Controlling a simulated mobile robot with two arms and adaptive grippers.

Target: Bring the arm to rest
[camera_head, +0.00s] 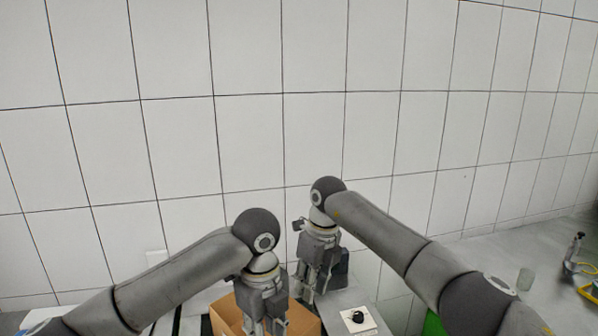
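My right gripper (312,290) points down near the middle of the head view, in front of the tiled wall. Its two fingers look apart, with nothing visible between them. My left gripper (264,325) also points down, at the bottom edge of the picture, in front of a cardboard box. Its fingertips are cut off by the picture edge, so I cannot tell whether it is open or shut. Both arms are bent, with the grippers side by side and a small gap between them.
The open cardboard box (228,316) is partly hidden behind my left gripper. A white switch box with a black knob (358,318) stands right of the grippers.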

